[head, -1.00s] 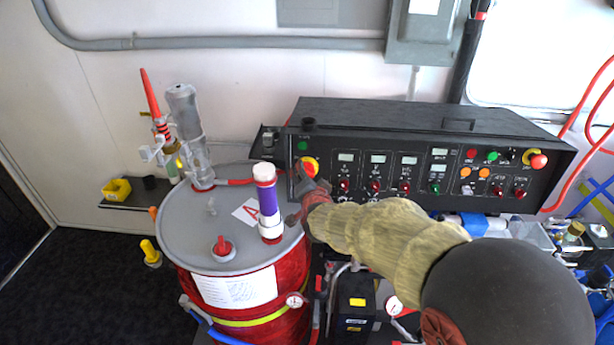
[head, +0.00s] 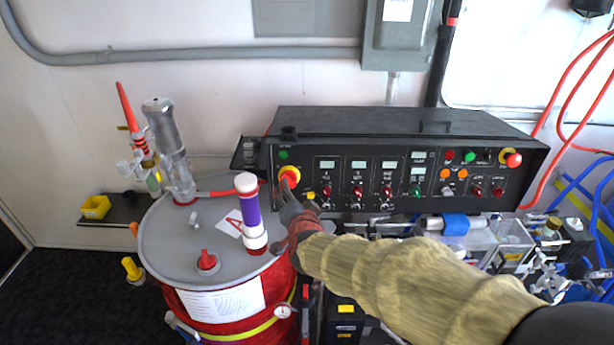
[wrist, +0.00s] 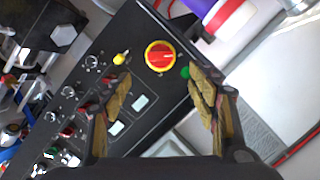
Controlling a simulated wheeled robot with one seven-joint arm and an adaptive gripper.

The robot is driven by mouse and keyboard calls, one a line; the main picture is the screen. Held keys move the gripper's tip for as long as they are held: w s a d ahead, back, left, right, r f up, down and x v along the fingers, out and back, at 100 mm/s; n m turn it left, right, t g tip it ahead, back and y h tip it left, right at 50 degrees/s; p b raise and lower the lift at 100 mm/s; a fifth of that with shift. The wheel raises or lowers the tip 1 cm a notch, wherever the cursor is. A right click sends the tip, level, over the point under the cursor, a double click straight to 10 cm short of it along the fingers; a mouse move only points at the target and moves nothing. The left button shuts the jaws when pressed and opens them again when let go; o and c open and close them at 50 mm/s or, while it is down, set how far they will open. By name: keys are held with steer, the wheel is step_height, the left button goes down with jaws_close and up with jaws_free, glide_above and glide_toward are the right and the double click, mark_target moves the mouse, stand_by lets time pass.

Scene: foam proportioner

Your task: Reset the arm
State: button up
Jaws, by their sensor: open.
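My gripper (wrist: 160,105) is open and empty in the wrist view, its two tan-padded fingers spread over the black control panel. In the head view my gripper (head: 288,205) is in front of the panel's left end, just below the same red and yellow knob (head: 289,175). My arm, in a tan sleeve, reaches in from the lower right and hides part of what lies below the panel. I cannot tell whether a finger touches the panel.
A red drum (head: 215,300) with a grey lid stands left of my gripper. A white and purple cylinder (head: 250,215) stands on its lid, close to my gripper. The black control panel (head: 400,125) is along the wall. Hoses and fittings crowd the right side.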

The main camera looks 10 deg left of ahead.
steer(key=s+d+f+n+g, duration=0.2)
steer(key=s+f+n+g, duration=0.6)
steer(key=s, duration=0.5)
steer(key=s+d+r+m+h+b, duration=0.1)
steer(key=s+d, duration=0.4)
steer(key=d, duration=0.7)
steer(key=s+d+r+m+h+b, duration=0.1)
steer(key=s+d, duration=0.5)
steer(key=d, duration=0.6)
steer(key=s+d+r+m+t+h+b, duration=0.1)
steer(key=s+d+r, duration=0.4)
steer(key=d, duration=0.7)
steer(key=s+h+b, duration=0.1)
steer(key=h, duration=0.1)
steer(key=shift+d+h, duration=0.25)
steer(key=shift+h, duration=0.05)
